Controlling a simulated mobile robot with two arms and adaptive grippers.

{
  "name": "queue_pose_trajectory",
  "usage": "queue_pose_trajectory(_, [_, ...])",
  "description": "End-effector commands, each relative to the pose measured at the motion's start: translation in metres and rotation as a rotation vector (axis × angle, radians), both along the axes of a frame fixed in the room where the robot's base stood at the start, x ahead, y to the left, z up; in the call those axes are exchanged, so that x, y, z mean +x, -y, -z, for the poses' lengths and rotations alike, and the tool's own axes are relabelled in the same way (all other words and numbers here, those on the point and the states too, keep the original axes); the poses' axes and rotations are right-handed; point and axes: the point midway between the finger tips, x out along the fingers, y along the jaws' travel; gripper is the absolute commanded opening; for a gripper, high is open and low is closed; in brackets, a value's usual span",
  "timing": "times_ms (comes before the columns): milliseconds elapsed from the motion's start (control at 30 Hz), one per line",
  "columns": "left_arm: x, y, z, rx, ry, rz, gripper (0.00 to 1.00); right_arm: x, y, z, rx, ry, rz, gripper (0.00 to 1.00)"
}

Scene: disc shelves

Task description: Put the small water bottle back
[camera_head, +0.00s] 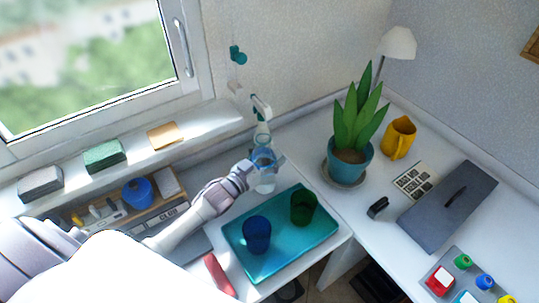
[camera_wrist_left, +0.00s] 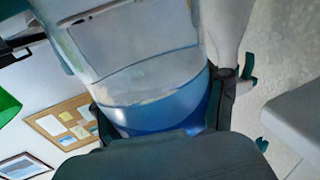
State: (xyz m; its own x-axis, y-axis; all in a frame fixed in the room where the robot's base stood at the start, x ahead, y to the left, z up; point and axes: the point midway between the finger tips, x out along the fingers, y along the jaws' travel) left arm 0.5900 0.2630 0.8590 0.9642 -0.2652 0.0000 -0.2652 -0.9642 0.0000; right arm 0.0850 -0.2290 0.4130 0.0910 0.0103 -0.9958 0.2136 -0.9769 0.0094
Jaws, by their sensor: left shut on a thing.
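My right gripper is not in view.
A teal tray (camera_head: 281,264) holds a blue cup (camera_head: 257,235) and a green cup (camera_head: 303,207) close to my left arm. A potted plant (camera_head: 349,158) stands to the right. The window sill (camera_head: 205,122) lies to the left.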

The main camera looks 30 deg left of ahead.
Motion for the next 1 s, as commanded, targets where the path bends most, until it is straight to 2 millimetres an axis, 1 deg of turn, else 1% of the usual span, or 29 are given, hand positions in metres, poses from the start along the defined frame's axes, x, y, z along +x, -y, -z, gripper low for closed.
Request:
queue_pose_trajectory(33, [0.001, 0.000, 0.001, -0.001, 0.004, 0.001, 0.11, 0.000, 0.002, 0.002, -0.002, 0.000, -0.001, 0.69])
queue_pose_trajectory(67, [0.000, 0.000, 0.002, 0.000, 0.000, 0.000, 0.77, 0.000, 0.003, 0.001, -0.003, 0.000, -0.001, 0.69])
queue_pose_trajectory(100, [0.000, 0.000, 0.001, 0.000, 0.000, 0.000, 0.84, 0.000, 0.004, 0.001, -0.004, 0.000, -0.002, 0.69])
queue_pose_trajectory(167, [0.000, 0.000, 0.002, 0.000, 0.000, 0.000, 0.94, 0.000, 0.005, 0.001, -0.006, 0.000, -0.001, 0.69])
queue_pose_trajectory(200, [0.000, 0.000, 0.002, 0.000, 0.000, 0.000, 0.97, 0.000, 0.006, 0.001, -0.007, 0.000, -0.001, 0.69])
queue_pose_trajectory(467, [0.000, 0.000, 0.001, 0.000, -0.001, 0.000, 0.97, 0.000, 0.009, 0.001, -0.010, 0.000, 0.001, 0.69])
queue_pose_trajectory(600, [-0.002, -0.001, -0.002, 0.001, -0.002, 0.000, 0.97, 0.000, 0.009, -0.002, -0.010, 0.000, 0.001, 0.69])
queue_pose_trajectory(667, [-0.009, -0.003, 0.001, 0.000, -0.003, 0.000, 0.97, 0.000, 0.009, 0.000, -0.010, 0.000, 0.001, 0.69])
queue_pose_trajectory(767, [-0.026, -0.007, 0.001, 0.001, -0.004, 0.000, 0.97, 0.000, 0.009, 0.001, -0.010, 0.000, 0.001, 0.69])
queue_pose_trajectory(1000, [-0.078, -0.021, 0.002, -0.001, -0.005, 0.000, 0.97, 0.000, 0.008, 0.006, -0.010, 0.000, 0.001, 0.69])
